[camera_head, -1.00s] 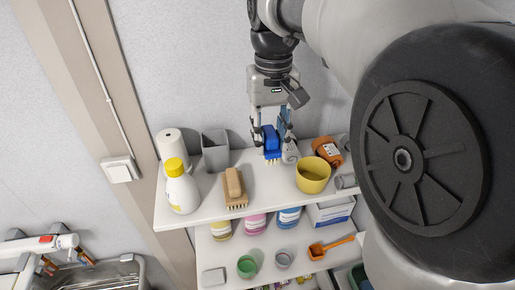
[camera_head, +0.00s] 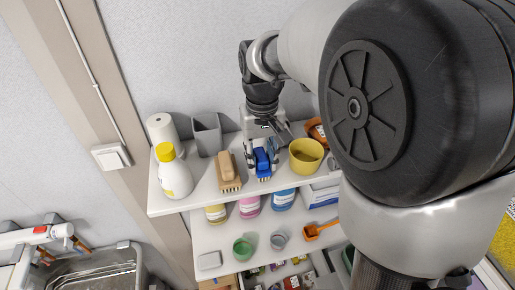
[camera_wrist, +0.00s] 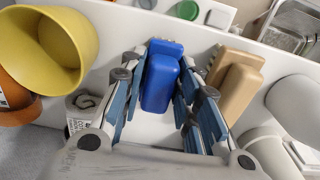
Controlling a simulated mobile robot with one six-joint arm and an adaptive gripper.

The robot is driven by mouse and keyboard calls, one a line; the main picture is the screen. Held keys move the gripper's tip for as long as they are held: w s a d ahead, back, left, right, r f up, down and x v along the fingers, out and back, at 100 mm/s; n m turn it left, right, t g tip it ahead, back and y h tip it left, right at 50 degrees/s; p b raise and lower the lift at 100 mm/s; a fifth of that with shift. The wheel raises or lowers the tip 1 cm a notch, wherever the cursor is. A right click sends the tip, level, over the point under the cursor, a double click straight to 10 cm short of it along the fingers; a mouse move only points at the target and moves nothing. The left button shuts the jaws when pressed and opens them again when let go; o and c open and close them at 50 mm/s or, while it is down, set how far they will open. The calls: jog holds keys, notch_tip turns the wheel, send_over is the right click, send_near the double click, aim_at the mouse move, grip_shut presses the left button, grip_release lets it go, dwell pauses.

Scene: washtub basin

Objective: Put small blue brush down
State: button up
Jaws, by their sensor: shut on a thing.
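The small blue brush (camera_head: 262,161) is at the top shelf (camera_head: 205,193), between a wooden brush and a yellow pot, with its bristles downward. I cannot tell for sure whether the bristles touch the shelf. My gripper (camera_head: 262,157) reaches down over it from above and is shut on it. In the wrist view the blue brush (camera_wrist: 161,80) lies between the two fingers of my gripper (camera_wrist: 160,88), with its blue back towards the camera.
A wooden brush (camera_head: 228,171) stands close on the left and a yellow pot (camera_head: 306,156) close on the right. A yellow-capped white bottle (camera_head: 174,174), a white roll (camera_head: 166,132) and a grey holder (camera_head: 207,135) stand further left. An orange pot (camera_wrist: 14,98) shows beside the yellow pot.

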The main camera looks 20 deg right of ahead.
aim_at(261, 156)
jog(key=shift+f, duration=0.2)
jog(key=o, duration=1.1)
jog(key=shift+r, duration=0.1)
notch_tip(261, 156, up, 12)
jog(key=s+f+t, duration=0.1)
jog(key=s+f, duration=0.1)
jog(key=s, duration=0.4)
jog(key=s+f+t, duration=0.2)
jog(key=s, duration=0.5)
jog(key=s+d+f+t, duration=0.1)
jog(key=s+f, duration=0.1)
jog(key=s, duration=0.5)
jog(key=shift+s+f+t, duration=0.2)
jog(key=shift+f+t, duration=0.05)
jog(key=shift+t, duration=0.15)
